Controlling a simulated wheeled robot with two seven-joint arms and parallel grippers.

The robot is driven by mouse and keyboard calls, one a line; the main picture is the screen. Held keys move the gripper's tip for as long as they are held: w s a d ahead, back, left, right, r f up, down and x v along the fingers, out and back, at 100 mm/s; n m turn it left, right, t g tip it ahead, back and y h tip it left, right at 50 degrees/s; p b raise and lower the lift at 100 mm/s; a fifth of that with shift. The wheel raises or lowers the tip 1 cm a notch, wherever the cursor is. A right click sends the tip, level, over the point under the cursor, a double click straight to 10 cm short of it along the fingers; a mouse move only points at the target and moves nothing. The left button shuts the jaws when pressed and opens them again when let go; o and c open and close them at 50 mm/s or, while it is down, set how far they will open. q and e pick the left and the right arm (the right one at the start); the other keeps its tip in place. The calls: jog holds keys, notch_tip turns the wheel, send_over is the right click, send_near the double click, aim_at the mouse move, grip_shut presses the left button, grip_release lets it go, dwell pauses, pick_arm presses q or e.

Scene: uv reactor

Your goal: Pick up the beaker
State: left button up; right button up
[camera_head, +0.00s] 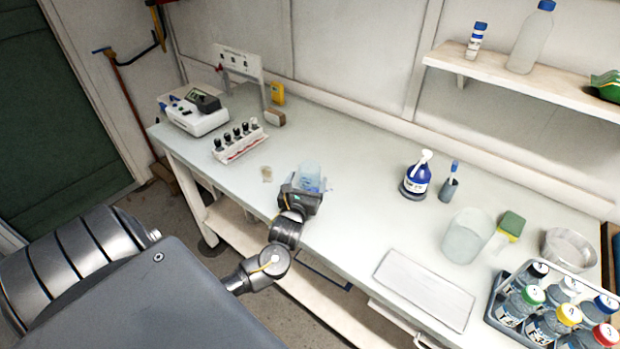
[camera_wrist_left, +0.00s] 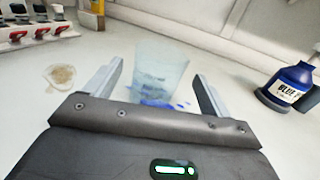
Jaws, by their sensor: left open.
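The clear beaker (camera_head: 309,176) with blue markings stands on the white bench in front of my left gripper (camera_head: 306,186). In the left wrist view the beaker (camera_wrist_left: 160,72) stands upright between the two open fingers of my left gripper (camera_wrist_left: 158,88), with a visible gap on each side. My right gripper is not in view.
A rack of dark-capped vials (camera_head: 239,142) and a white instrument (camera_head: 195,112) stand to the left. A blue bottle (camera_head: 416,176), a larger clear container (camera_head: 466,236), a flat white tray (camera_head: 425,289) and a bottle crate (camera_head: 497,307) lie to the right. A small stain (camera_wrist_left: 61,75) marks the bench.

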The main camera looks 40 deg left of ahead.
aim_at(312, 163)
pick_arm(q)
jog(key=x, duration=0.1)
jog(key=p+x, duration=0.1)
jog(key=x, duration=0.2)
jog(key=shift+w+a+r+p, duration=0.25)
jog(key=shift+a+r+p, duration=0.05)
jog(key=shift+w, duration=0.2)
jog(key=shift+s, duration=0.1)
jog(key=shift+c, duration=0.3)
jog(key=c, duration=1)
jog(key=shift+c, duration=0.2)
jog(key=shift+r, duration=0.1)
